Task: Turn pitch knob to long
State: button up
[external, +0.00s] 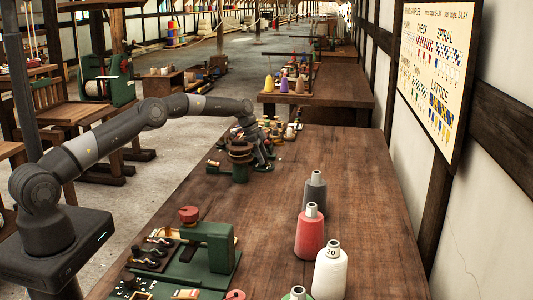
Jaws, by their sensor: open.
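My arm reaches across from the left. My gripper (263,163) is at the far part of the wooden bench, pointing down, with its fingers apart. It is just right of a small green stand with a round brown top (240,154); I cannot tell whether they touch. I cannot tell which part is the pitch knob, and no "long" marking is readable.
Small parts crowd the area behind my gripper. The bench's right side is clear. A pattern board (436,70) hangs on the right wall.

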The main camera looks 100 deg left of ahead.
jog(key=c, duration=1)
jog(key=shift+o, duration=0.2)
jog(key=shift+r, duration=0.1)
jog(key=shift+n, duration=0.4)
jog(key=n+y, duration=0.1)
jog(key=n, duration=0.2)
jog(key=shift+d+y, duration=0.15)
jog(key=shift+y, duration=0.15)
jog(key=shift+n+g+y, duration=0.3)
jog(key=shift+n+y, duration=0.3)
jog(key=shift+n, duration=1.1)
